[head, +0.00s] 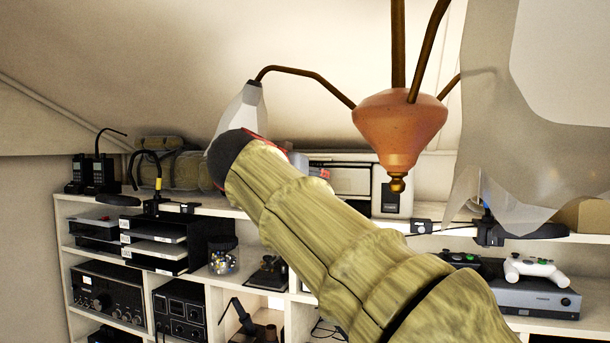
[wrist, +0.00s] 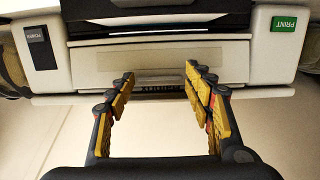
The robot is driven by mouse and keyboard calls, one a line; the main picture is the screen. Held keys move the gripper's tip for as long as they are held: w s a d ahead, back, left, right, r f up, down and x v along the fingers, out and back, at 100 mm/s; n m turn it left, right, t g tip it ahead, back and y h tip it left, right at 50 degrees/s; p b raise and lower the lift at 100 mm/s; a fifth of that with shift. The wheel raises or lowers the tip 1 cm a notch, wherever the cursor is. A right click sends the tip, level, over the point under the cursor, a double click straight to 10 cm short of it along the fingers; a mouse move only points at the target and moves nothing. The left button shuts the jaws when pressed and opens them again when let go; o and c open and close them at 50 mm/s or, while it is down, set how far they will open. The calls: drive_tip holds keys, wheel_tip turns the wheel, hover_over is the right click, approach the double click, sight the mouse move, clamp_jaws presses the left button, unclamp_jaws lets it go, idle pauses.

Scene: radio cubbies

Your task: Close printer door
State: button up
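The printer (wrist: 260,66) fills the top of the wrist view, a pale body with a dark POWER button (wrist: 38,47) at the left and a green PRINT button (wrist: 284,23) at the right. Between them is a beige front panel (wrist: 160,57) that seems to be the printer door; how far open it stands I cannot tell. My gripper (wrist: 158,75) is open and empty, its yellow-padded fingers pointing at the panel; contact is unclear.
The printer stands on a white shelf unit (head: 295,283) with radios (head: 108,290), paper trays (head: 165,243) and a game console (head: 535,297). An orange hanging lamp (head: 400,125) hangs in front of the printer, right of my arm.

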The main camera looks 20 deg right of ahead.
drive_tip(key=shift+o, duration=1.1)
drive_tip(key=v, duration=1.2)
drive_tip(key=shift+c, duration=0.5)
